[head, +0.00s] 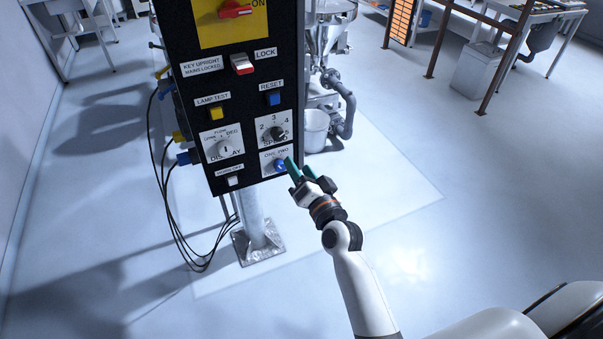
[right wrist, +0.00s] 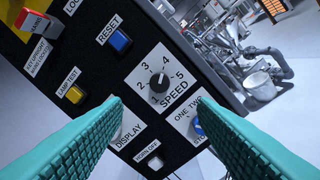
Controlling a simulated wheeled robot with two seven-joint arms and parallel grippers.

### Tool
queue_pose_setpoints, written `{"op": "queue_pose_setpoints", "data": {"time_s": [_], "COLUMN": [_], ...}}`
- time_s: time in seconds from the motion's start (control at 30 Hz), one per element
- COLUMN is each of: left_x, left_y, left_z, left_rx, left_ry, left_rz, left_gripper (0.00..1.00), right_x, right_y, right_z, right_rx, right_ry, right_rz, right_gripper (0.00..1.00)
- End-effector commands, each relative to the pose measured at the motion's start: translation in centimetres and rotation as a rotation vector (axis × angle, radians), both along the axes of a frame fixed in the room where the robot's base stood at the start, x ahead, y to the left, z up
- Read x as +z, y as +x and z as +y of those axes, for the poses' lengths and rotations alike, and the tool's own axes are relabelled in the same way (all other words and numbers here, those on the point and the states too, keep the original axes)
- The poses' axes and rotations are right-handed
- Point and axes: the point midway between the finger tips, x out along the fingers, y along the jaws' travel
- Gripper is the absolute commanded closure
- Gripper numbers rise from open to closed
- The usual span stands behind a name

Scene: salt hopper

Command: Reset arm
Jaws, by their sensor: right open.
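My right gripper (head: 297,170) is open and empty, with its green fingers close to the lower right of the black control panel (head: 188,108). In the right wrist view the green fingers (right wrist: 158,112) stand apart, with the panel between and beyond them. The blue-centred ONE/TWO switch (head: 281,166) is just left of the fingertips in the head view; the right finger partly hides it in the right wrist view (right wrist: 198,128). I cannot tell whether the gripper touches it. My left gripper is out of view.
The panel also bears a blue RESET button (head: 273,99), a yellow LAMP TEST button (head: 216,113), a DISPLAY knob (head: 225,149) and a red-and-white LOCK switch (head: 242,64). Black cables (head: 168,220) hang at its left. Metal machinery and a white bucket (head: 315,130) stand behind.

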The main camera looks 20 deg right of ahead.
Motion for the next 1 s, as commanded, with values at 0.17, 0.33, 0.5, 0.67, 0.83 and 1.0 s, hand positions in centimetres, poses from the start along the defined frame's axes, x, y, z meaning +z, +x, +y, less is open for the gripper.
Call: {"op": "queue_pose_setpoints", "data": {"time_s": [0.17,0.33,0.5,0.67,0.83,1.0], "left_x": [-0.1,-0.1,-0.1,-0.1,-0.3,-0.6], "left_y": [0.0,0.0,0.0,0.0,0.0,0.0], "left_z": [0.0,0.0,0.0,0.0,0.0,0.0], "left_rx": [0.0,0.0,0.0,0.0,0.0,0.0], "left_ry": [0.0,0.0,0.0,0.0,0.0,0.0], "left_rz": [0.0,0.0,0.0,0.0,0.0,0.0], "left_gripper": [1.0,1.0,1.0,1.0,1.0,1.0], "right_x": [0.0,0.0,0.0,-1.8,-11.0,-23.4], "right_y": [-0.5,-0.4,-0.4,-0.4,-1.4,-5.6], "right_z": [0.0,0.0,0.0,0.3,1.7,3.1], "right_rx": [0.001,0.0,0.0,0.007,0.049,0.128], "right_ry": [0.0,0.0,0.0,-0.017,-0.11,-0.253], "right_rz": [0.001,0.0,0.0,0.035,0.212,0.452], "right_gripper": [0.47,0.47,0.47,0.47,0.47,0.47]}}
